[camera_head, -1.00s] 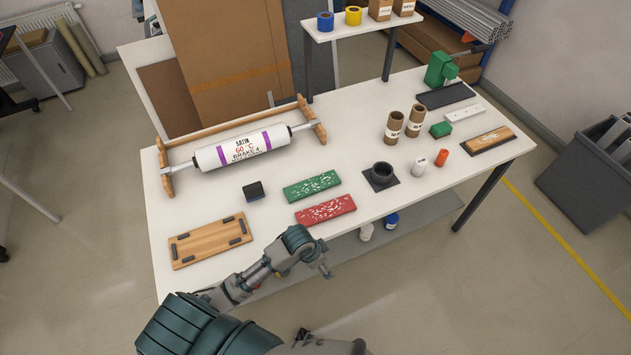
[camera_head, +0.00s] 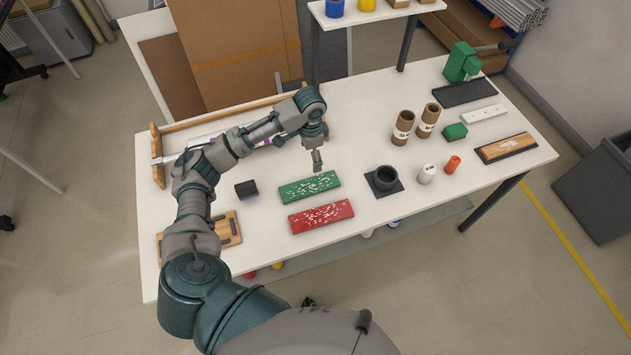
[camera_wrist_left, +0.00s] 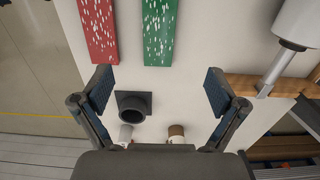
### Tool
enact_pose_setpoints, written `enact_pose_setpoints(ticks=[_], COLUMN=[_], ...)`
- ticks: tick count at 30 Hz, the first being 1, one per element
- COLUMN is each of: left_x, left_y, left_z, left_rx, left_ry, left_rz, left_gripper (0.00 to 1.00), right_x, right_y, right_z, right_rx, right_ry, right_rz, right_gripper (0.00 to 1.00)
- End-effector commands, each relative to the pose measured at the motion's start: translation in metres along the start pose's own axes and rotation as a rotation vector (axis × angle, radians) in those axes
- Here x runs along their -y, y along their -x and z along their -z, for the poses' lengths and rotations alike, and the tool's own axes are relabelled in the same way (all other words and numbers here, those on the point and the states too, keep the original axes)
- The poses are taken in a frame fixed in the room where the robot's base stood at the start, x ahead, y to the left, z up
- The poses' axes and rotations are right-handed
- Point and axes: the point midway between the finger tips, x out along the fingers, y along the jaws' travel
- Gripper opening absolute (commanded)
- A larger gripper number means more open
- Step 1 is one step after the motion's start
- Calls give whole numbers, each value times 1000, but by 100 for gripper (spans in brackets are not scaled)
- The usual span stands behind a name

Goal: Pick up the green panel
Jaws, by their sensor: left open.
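The green panel (camera_head: 309,188) is a flat rectangle with white speckles, lying on the white table behind the red speckled panel (camera_head: 321,216). My left gripper (camera_head: 317,162) is above the table, just behind the green panel in the head view and apart from it. In the left wrist view the green panel (camera_wrist_left: 158,32) lies at the top centre, beyond the two spread fingers of my open left gripper (camera_wrist_left: 157,88), with nothing between them at the tips. The red panel also shows there (camera_wrist_left: 98,30), to the left. My right gripper is not seen.
A black ring on a square base (camera_head: 384,180) stands right of the panels. A dark block (camera_head: 246,189) and a wooden board (camera_head: 229,229) lie left. A white roller on a wooden rack is largely behind my arm. Two brown tubes (camera_head: 403,127) stand farther right.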

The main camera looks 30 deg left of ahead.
Motion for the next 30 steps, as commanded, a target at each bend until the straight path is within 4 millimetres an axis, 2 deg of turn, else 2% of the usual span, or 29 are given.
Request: enact_pose_setpoints(ticks=[9,12,20,27,30], left_x=[0,-2,-3,-2,-1], left_y=[-76,-94,-116,-154,-163], left_z=[3,6,4,5,4], left_rx=[7,6,5,4,3], left_ry=[1,0,-1,0,-1], left_rz=[-2,1,2,-1,-1], left_gripper=[96,96,96,96,96], right_x=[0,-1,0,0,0], right_y=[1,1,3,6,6], right_z=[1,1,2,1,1], right_rx=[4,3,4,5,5], right_ry=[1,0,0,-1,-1], right_rz=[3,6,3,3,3], right_gripper=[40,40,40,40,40])
